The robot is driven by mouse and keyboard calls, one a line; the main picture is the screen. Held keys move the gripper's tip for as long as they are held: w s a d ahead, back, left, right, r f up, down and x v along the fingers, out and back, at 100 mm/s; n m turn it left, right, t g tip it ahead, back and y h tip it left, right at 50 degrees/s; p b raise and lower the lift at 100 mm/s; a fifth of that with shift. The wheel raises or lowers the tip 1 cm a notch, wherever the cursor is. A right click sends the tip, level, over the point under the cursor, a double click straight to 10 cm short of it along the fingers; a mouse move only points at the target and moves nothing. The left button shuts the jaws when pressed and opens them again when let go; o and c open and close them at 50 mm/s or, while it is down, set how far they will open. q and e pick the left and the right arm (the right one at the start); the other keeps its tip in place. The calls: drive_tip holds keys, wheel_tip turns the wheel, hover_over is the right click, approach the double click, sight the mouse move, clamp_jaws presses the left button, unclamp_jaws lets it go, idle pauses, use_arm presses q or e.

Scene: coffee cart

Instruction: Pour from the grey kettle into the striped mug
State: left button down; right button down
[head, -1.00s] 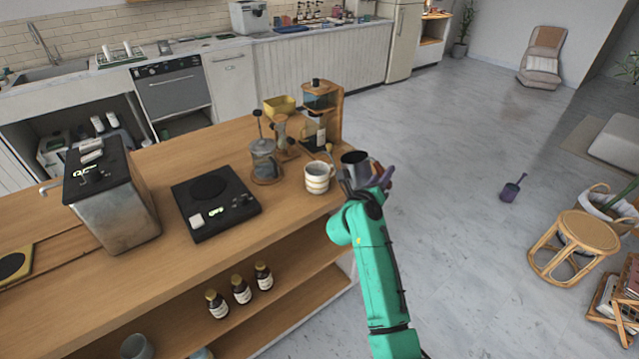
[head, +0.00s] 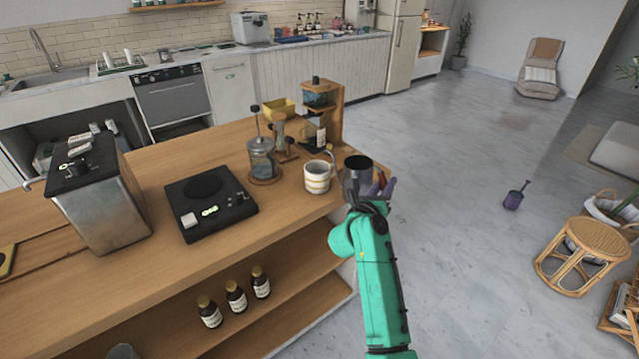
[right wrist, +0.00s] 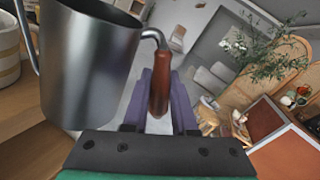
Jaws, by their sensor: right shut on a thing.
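The striped mug (head: 317,180), white with yellowish bands, stands upright near the right end of the wooden counter; part of it shows at the left edge of the right wrist view (right wrist: 6,48). The grey kettle (head: 353,180) is just right of the mug, apart from it in the head view, and looks roughly upright. In the right wrist view the metal kettle body (right wrist: 88,70) shows its open top, a thin spout on the left and a brown handle on the right. My right gripper (head: 380,187) has purple fingers shut on that handle. My left gripper is out of view.
A glass press (head: 262,158), a wooden stand (head: 335,115) and a yellow container (head: 281,108) are behind the mug. A black hot plate (head: 210,205) and a metal box (head: 105,205) are to the left. Open floor lies right of the counter.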

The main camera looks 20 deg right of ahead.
drive_tip(key=shift+f, duration=0.25)
drive_tip(key=shift+r, duration=0.1)
wheel_tip(320, 180, up, 5)
drive_tip(key=p, duration=0.5)
drive_tip(key=shift+r, duration=0.1)
